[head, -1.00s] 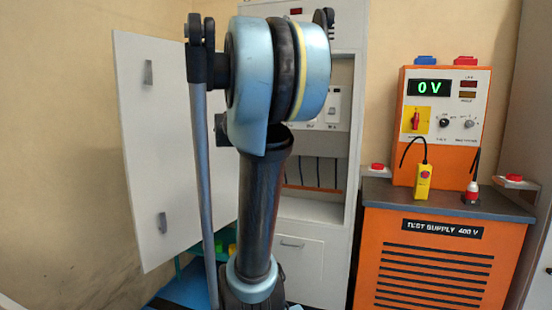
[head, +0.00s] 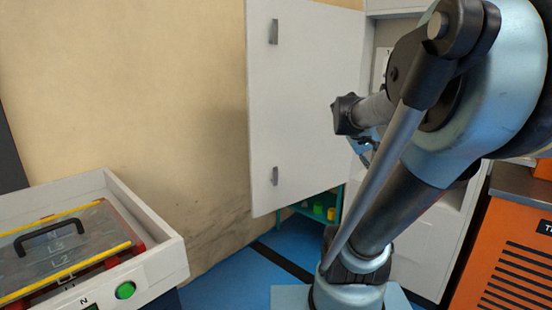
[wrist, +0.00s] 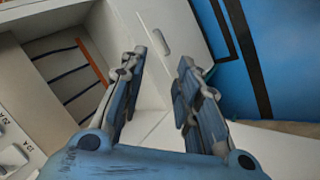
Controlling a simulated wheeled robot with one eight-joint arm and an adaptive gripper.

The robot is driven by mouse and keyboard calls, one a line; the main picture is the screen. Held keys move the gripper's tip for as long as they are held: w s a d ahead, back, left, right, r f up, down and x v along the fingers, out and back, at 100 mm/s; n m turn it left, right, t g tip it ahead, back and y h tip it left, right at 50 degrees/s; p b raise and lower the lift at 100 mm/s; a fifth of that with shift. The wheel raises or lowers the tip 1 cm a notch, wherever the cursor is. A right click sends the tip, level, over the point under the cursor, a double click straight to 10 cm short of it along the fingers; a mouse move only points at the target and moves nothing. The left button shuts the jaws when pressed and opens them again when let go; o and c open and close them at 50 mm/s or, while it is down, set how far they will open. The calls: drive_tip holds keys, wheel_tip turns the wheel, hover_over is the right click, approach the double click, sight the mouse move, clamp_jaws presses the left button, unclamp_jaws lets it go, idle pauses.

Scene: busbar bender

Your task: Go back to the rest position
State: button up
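My gripper (wrist: 163,62) is open and empty in the wrist view, with its two fingers apart. It hangs in front of the white cabinet (wrist: 110,40), with the blue floor (wrist: 205,65) showing beyond the fingers. In the head view my arm is folded and leans across the right side. My gripper is mostly hidden behind the arm there. No object shows between the fingers.
The cabinet door (head: 305,100) stands open. A small teal shelf (head: 290,214) with coloured items is behind it. A white-framed bench (head: 150,235) with a handled panel (head: 70,245) is at left. The orange test supply (head: 510,250) is at right. Blue floor lies between.

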drive_tip(key=s+a+f+g+y, duration=0.1)
drive_tip(key=s+a+f+y, duration=0.5)
drive_tip(key=s+a+f, duration=0.7)
wheel_tip(320, 180, down, 2)
drive_tip(key=a, duration=0.2)
drive_tip(key=shift+s+a+f+y, duration=0.25)
drive_tip(key=shift+s+a+y, duration=0.05)
drive_tip(key=shift+a+y, duration=0.1)
drive_tip(key=shift+d, duration=0.2)
